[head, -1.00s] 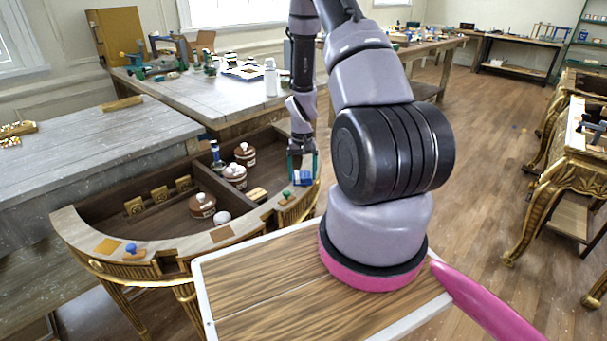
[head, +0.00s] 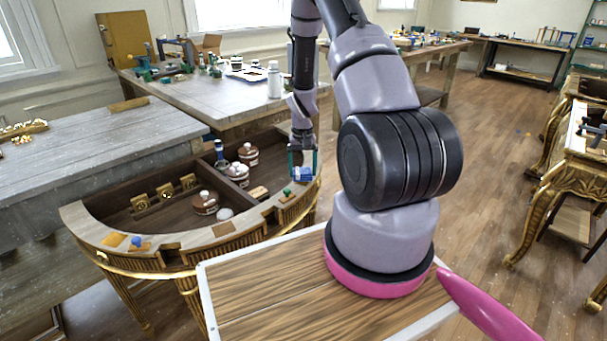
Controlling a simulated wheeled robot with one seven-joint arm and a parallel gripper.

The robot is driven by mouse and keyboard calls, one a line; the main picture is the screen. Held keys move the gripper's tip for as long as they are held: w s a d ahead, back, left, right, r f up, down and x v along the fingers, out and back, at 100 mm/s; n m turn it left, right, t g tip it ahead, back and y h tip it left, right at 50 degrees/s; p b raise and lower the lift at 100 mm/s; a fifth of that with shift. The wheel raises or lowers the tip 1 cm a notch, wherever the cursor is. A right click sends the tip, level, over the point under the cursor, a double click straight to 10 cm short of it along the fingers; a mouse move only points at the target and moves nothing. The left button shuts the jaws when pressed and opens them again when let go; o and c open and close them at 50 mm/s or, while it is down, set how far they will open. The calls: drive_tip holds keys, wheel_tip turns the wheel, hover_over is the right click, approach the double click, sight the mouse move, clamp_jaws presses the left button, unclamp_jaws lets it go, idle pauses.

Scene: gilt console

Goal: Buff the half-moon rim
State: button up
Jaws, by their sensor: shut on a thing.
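The half-moon console (head: 185,238) stands in front of me with a curved wooden rim and a gilt, ribbed apron on gilt legs. My gripper (head: 302,172) is at the right end of the curved rim, pointing down. It is shut on a small blue and white pad (head: 304,175). The pad is at or just above the rim's top; I cannot tell whether it touches. A small green-topped thing (head: 287,193) sits on the rim just left of the pad.
Inside the console are brown jars with white lids (head: 205,203), a dark blue bottle (head: 219,152), a white ball (head: 225,214) and gilt pieces (head: 165,192). Grey workbenches (head: 90,140) stand behind and left. Gilt tables (head: 575,165) stand right; the floor between is clear.

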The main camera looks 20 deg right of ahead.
drive_tip(key=shift+s+r, duration=0.1)
drive_tip(key=shift+r, duration=3.15)
